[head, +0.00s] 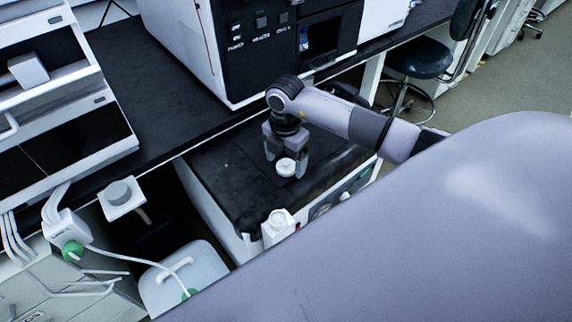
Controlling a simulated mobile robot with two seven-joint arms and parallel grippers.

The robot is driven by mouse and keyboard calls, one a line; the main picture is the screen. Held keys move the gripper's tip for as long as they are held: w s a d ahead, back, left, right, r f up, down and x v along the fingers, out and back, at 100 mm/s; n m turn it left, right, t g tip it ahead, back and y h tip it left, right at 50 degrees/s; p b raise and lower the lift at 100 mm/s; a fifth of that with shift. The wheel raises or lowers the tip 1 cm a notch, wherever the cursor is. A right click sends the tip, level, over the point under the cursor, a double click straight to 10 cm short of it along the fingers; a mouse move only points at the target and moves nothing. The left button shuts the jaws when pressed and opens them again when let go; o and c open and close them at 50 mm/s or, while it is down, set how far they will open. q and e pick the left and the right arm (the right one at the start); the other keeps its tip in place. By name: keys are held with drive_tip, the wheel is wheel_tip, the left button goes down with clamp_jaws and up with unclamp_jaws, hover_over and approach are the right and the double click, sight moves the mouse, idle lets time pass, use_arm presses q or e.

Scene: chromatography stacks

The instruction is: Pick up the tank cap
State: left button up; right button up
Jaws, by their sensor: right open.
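A small white round cap (285,168), which looks like the tank cap, rests on the black top of a low unit (235,172). My right gripper (286,172) points down over it and is open, with one finger on each side of the cap. I cannot tell whether the fingers touch it. A white tank (190,281) with a handle stands low at the lower left, with a thin tube and a green fitting at its edge. My left gripper is not in view.
A white piece with a round knob (278,219) is at the low unit's front edge. A grey round part (120,193) and a white-and-green fitting (68,236) are at the left. A large instrument (262,40) stands on the black bench (150,95) behind. A stool (418,58) is beyond.

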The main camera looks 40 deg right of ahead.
drive_tip(key=shift+f, duration=0.5)
drive_tip(key=shift+c, duration=0.3)
drive_tip(key=c, duration=1)
drive_tip(key=shift+r, duration=0.15)
drive_tip(key=shift+c, duration=0.2)
